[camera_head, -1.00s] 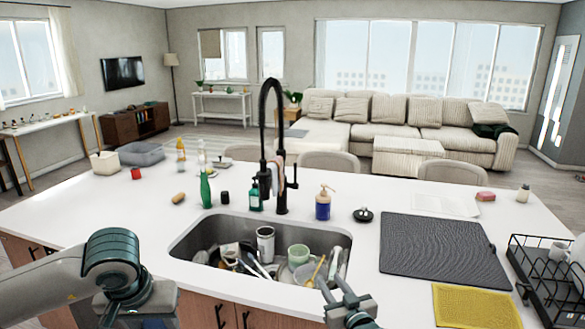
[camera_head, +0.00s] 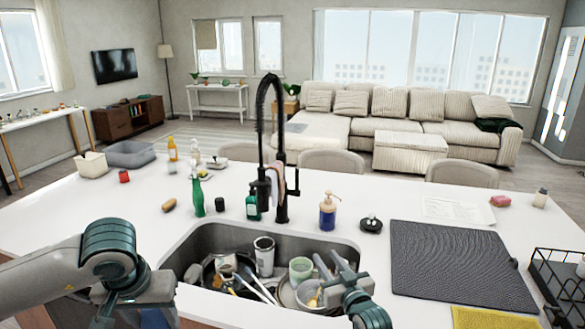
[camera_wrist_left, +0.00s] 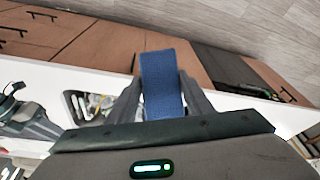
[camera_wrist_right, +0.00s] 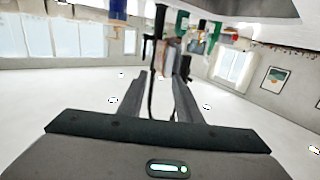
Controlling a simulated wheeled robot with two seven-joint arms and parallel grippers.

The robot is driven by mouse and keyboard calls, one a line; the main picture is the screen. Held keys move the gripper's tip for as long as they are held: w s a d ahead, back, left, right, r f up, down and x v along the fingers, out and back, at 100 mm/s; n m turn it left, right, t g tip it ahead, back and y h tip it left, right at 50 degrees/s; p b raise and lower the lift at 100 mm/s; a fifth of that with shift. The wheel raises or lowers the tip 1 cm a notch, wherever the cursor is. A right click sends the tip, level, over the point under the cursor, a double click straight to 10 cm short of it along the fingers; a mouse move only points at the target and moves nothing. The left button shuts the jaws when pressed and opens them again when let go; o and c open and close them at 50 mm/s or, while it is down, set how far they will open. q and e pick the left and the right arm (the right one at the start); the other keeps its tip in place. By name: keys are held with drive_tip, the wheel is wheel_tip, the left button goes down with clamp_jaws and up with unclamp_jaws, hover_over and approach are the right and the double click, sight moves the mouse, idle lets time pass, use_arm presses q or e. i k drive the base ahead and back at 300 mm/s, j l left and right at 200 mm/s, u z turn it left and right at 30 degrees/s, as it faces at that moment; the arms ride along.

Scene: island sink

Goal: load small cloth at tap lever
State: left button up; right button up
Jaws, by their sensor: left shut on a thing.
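A small pinkish-grey cloth (camera_head: 278,179) hangs on the black tap (camera_head: 283,211), beside the tap lever (camera_head: 294,181). In the right wrist view the cloth (camera_wrist_right: 172,56) shows ahead of the fingers. My right gripper (camera_head: 333,264) is open and empty, over the front right part of the sink, apart from the cloth. My left gripper (camera_wrist_left: 160,100) is shut on a flat blue strip (camera_wrist_left: 161,83), held in front of the counter's near edge. In the head view its fingers are mostly hidden by the wrist.
The sink (camera_head: 207,240) holds several dishes and utensils. A green bottle (camera_head: 197,195), a teal bottle (camera_head: 253,205) and a blue soap pump (camera_head: 327,212) stand near the tap. A dark drying mat (camera_head: 455,265) and black rack (camera_head: 560,275) are at right. Counter left of the sink is mostly clear.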

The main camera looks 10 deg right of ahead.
sight(297, 193)
drive_tip(key=i, duration=1.35)
